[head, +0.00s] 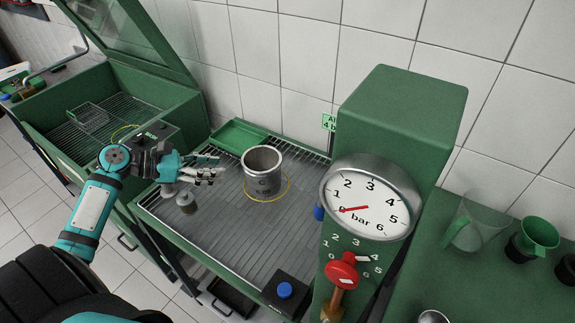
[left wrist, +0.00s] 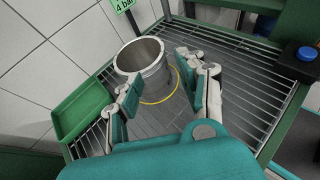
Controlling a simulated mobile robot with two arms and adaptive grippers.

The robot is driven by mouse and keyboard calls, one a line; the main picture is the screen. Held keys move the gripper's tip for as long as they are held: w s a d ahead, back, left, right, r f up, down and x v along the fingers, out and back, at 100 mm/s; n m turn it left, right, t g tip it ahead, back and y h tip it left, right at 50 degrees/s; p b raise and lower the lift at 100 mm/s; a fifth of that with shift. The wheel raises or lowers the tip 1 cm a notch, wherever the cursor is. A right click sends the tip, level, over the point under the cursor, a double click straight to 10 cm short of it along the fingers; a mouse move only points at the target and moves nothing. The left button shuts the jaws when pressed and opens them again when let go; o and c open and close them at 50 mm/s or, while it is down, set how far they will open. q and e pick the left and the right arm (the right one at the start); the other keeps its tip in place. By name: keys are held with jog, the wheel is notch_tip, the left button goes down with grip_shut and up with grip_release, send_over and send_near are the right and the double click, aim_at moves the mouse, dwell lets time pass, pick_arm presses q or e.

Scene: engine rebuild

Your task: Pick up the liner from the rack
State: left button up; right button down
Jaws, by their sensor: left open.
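The liner (head: 263,176) is a grey metal cylinder, open at the top. It stands upright on the slatted rack (head: 225,229), inside a yellow ring marking (head: 289,190). My left gripper (head: 218,169) is to the left of the liner, open and apart from it, with its fingers pointing towards it. In the left wrist view the liner (left wrist: 143,60) is beyond and between the spread fingers of my left gripper (left wrist: 160,85), nearer the left finger. Nothing is between the fingers. My right gripper is not in view.
A green tray (head: 238,136) lies at the back of the rack. A pressure gauge (head: 369,203) on a green column stands to the right, with a red knob (head: 342,270). Small grey parts (head: 186,203) stand near the left edge. An open green cabinet (head: 160,85) is at left.

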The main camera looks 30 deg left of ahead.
pick_arm(q)
jog(key=p, duration=0.2)
send_near(270, 171)
jog(key=a+f+x, duration=0.1)
jog(key=x, duration=0.6)
jog(key=p+x, duration=0.1)
jog(key=x, duration=0.1)
jog(key=shift+w+d+r, duration=0.2)
jog(key=shift+d+r, duration=0.05)
jog(key=shift+d, duration=0.05)
jog(key=shift+f, duration=0.1)
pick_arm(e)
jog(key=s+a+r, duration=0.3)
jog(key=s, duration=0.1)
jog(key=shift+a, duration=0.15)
